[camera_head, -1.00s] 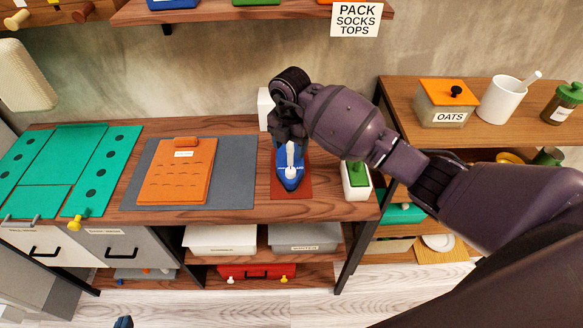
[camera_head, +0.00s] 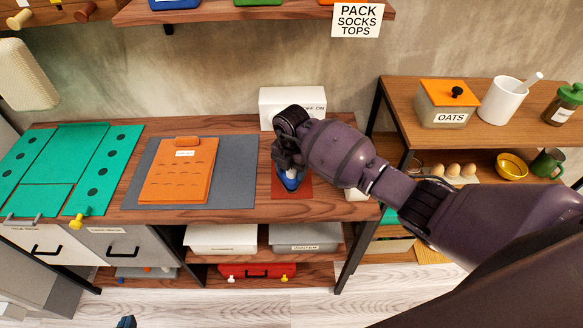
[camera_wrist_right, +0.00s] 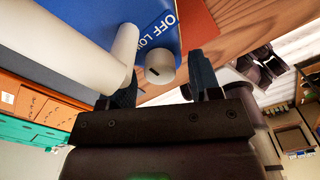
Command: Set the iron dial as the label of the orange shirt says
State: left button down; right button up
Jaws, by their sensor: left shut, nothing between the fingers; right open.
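The orange shirt (camera_head: 178,176) lies flat on a grey mat, with a small white label (camera_head: 186,153) whose print is too small to read. The blue iron (camera_head: 291,184) stands on a red-brown pad, mostly hidden under my right gripper (camera_head: 288,168). In the right wrist view the iron (camera_wrist_right: 150,14) carries the print "OFF LO", cut off. Its white dial (camera_wrist_right: 160,68) with a dark mark sits between the open fingertips of my right gripper (camera_wrist_right: 164,82); contact cannot be told. Only the tip of my left gripper (camera_head: 126,322) shows, shut and empty, low at the left.
A white box (camera_head: 291,103) marked "OFF ON" stands behind the iron. Drawers and trays sit below the worktop (camera_head: 222,216).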

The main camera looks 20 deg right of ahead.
jog(key=c, duration=0.9)
jog(key=shift+c, duration=0.2)
jog(key=n+b, duration=0.1)
jog(key=n, duration=0.3)
jog(key=n+b, duration=0.2)
jog(key=n, duration=0.2)
jog(key=shift+n, duration=0.3)
jog(key=shift+n+b, duration=0.5)
jog(key=shift+n, duration=1.3)
